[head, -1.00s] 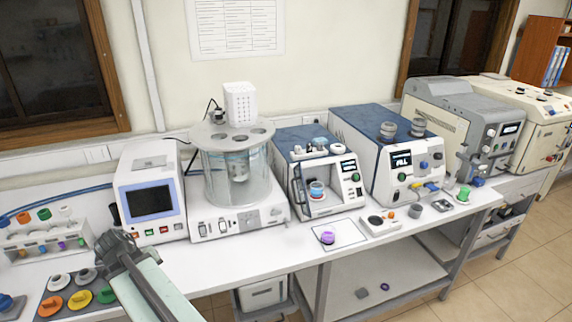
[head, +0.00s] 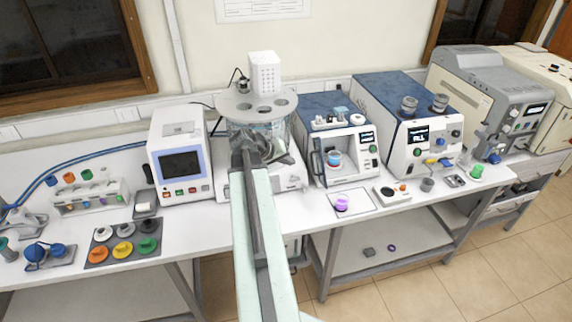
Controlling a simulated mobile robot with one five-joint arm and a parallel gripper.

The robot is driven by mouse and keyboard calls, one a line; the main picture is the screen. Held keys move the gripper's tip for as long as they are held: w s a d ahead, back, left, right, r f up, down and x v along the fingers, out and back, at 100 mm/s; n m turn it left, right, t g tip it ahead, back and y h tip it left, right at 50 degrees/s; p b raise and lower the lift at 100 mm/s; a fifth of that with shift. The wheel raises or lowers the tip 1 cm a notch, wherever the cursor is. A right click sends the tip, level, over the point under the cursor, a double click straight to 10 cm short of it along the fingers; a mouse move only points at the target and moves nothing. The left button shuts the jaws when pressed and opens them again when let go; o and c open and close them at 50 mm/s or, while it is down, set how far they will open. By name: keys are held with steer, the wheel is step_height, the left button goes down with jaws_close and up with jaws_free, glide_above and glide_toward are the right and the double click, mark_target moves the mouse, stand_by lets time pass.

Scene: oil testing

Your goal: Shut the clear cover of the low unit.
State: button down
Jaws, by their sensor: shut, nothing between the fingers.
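The low unit (head: 362,172) has a blue top and a white front with controls at its right. It stands right of the glass bath. A cup with a blue and red band (head: 334,158) sits in its front recess. A dark upright handle (head: 317,165) shows at the recess's left side and seems to belong to the clear cover; the clear pane is hard to make out, so its exact angle cannot be told. My gripper (head: 243,146) is shut and empty, left of the low unit and apart from it, in front of the glass bath.
The glass bath (head: 262,104) is partly hidden behind my arm. A purple-capped jar (head: 341,203) stands on a white sheet before the low unit. A taller blue-topped unit (head: 395,105) adjoins at right. A screen unit (head: 180,165) and coloured caps (head: 97,254) lie left.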

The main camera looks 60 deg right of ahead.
steer(key=s+d+f+b, duration=0.1)
steer(key=s+d+f, duration=0.2)
steer(key=s+d, duration=0.1)
steer(key=shift+s+d+b, duration=0.2)
steer(key=shift+d+b, duration=0.15)
steer(key=shift+d, duration=0.3)
steer(key=shift+s, duration=0.1)
